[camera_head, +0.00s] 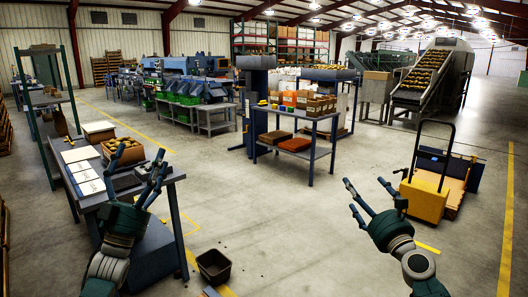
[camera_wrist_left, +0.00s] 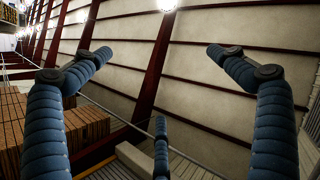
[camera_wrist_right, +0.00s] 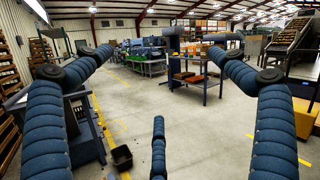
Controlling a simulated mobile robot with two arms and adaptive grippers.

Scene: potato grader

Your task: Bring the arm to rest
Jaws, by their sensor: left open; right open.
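My left gripper (camera_head: 138,180) is open and empty in the head view, raised in front of the workbench on the left. My right gripper (camera_head: 372,205) is open and empty in the head view, held up over bare floor right of centre. Its fingers are also spread in the right wrist view (camera_wrist_right: 160,65), with the hall and open floor beyond them.
A workbench (camera_head: 92,200) with papers and a box of potatoes (camera_head: 124,151) stands at left, close to my left arm. A dark bin (camera_head: 214,266) is on the floor. A yellow cart (camera_head: 425,203) stands at right. A table (camera_head: 320,150) holds boxes. The middle floor is clear.

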